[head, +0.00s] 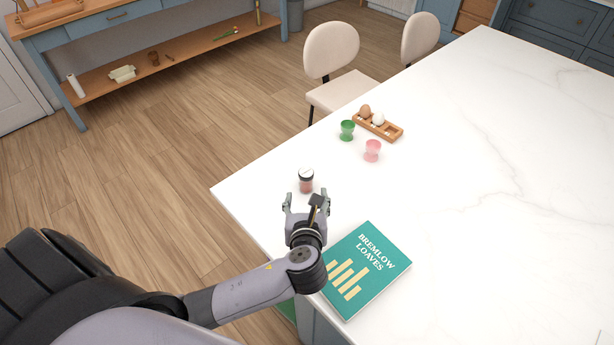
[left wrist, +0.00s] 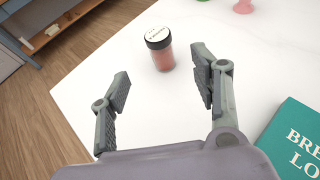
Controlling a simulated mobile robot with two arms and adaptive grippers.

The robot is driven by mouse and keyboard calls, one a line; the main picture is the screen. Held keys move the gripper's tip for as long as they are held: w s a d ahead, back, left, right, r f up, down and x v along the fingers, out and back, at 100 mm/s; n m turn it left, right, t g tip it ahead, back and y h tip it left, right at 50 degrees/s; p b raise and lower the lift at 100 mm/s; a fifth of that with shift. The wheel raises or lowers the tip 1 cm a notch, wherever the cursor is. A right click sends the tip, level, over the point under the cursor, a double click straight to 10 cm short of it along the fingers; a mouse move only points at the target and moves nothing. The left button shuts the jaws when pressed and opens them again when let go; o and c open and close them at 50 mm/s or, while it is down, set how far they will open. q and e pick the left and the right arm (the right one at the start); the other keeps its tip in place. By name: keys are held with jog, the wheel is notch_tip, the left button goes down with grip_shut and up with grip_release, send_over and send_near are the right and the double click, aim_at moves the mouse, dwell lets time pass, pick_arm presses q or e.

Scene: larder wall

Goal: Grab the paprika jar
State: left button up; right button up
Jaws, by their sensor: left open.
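The paprika jar (head: 306,181) is a small clear jar of reddish powder with a black-rimmed lid and a white top. It stands upright on the white counter near its left corner. In the left wrist view the jar (left wrist: 160,50) stands just beyond the fingertips, nearer the right finger. My left gripper (head: 306,200) is open and empty, its two fingers pointing at the jar. In the left wrist view the gripper (left wrist: 162,84) shows bare counter between its fingers. My right gripper is not in view.
A teal book (head: 367,268) lies right of my left gripper. Beyond the jar stand a green cup (head: 347,131), a pink cup (head: 372,150) and a wooden egg holder (head: 388,129) with eggs. The white counter (head: 480,200) is clear to the right. Its left edge is close to the jar.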

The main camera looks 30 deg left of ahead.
aim_at(306, 182)
pick_arm(q)
jog(key=x, duration=0.4)
jog(key=shift+w+a, duration=0.15)
jog(key=shift+a, duration=0.15)
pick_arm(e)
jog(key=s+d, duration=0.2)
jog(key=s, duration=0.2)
pick_arm(q)
jog(key=shift+p+x, duration=0.35)
jog(key=shift+x, duration=0.65)
jog(key=shift+w+a+f, duration=0.2)
jog(key=shift+w+f, duration=0.25)
jog(key=shift+w, duration=0.15)
jog(key=shift+w+a+f+p, duration=0.15)
jog(key=shift+w+p, duration=0.1)
jog(key=shift+p, duration=0.1)
jog(key=x, duration=0.4)
jog(key=shift+f+p, duration=0.3)
jog(key=shift+p, duration=0.1)
jog(key=c, duration=1.2)
jog(key=shift+c, duration=0.6)
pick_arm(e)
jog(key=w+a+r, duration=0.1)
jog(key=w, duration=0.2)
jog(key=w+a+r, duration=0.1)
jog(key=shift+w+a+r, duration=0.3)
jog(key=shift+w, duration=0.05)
